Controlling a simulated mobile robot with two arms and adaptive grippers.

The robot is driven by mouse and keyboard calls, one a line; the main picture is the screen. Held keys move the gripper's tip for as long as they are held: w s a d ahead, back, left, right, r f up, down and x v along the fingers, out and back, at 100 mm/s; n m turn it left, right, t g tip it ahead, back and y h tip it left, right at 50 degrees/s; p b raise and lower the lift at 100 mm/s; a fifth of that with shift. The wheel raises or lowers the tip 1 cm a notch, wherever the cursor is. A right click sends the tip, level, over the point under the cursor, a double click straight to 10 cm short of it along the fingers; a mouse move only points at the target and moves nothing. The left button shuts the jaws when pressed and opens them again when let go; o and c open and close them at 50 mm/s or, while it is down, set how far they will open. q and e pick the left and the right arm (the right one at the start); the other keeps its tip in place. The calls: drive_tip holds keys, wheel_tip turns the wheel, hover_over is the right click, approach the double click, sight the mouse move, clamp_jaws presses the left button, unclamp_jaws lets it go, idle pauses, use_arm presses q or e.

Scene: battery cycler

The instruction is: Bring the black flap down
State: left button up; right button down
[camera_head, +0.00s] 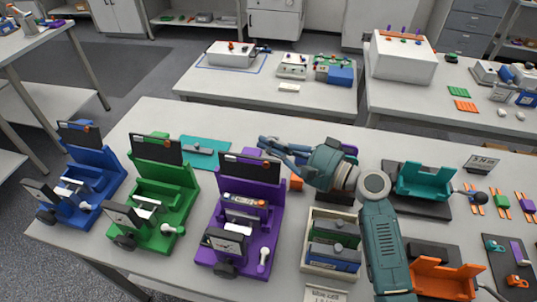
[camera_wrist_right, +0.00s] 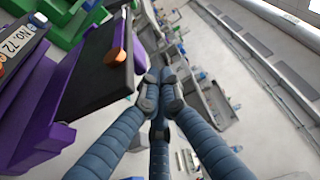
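The purple cycler (camera_head: 240,230) stands at the middle of the table with a cylindrical battery (camera_head: 245,199) lying in it. Its black flap (camera_head: 248,169) stands up at the back. In the right wrist view the black flap (camera_wrist_right: 97,75) fills the left side, with an orange knob (camera_wrist_right: 115,57) and a purple strip on it. My right gripper (camera_head: 264,145) is just behind and above the flap's top right edge. In the wrist view its fingertips (camera_wrist_right: 160,88) meet close beside the flap, with nothing visible between them; contact is unclear. My left gripper is out of view.
Green (camera_head: 160,195) and blue (camera_head: 88,170) cyclers, also with raised black flaps, stand to the left. A beige bin (camera_head: 308,265) with battery packs stands to the right. Teal (camera_head: 425,183) and orange (camera_head: 440,280) fixtures sit farther right. My right arm crosses above the table.

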sight(261, 161)
drive_tip(key=s+n+b, duration=0.1)
drive_tip(key=n+b, duration=0.1)
drive_tip(key=b, duration=0.1)
drive_tip(key=s+a+r+n+y+b, duration=0.1)
drive_tip(key=s+b, duration=0.1)
drive_tip(key=b, duration=0.1)
drive_tip(key=s+n+b, duration=0.2)
drive_tip(key=b, duration=0.1)
drive_tip(key=shift+a+r+n+t+y, duration=0.3)
drive_tip(key=shift+a+r+t, duration=0.05)
drive_tip(key=shift+r+t, duration=0.05)
drive_tip(key=shift+s+a+r+b, duration=0.15)
drive_tip(key=shift+s+b, duration=0.1)
drive_tip(key=shift+s, duration=0.25)
drive_tip(key=shift+s+a+f+b, duration=0.1)
drive_tip(key=shift+s+a+b, duration=0.1)
drive_tip(key=shift+s, duration=0.3)
drive_tip(key=shift+s+a+b, duration=0.25)
drive_tip(key=shift+s+b, duration=0.05)
drive_tip(key=shift+s, duration=0.65)
drive_tip(key=shift+s+a+f+b, duration=0.2)
drive_tip(key=shift+s+f, duration=0.2)
drive_tip(key=shift+s, duration=0.15)
drive_tip(key=shift+s+a+f+b, duration=0.2)
drive_tip(key=shift+s+f, duration=0.15)
drive_tip(key=shift+s, duration=0.15)
drive_tip(key=shift+s, duration=0.1)
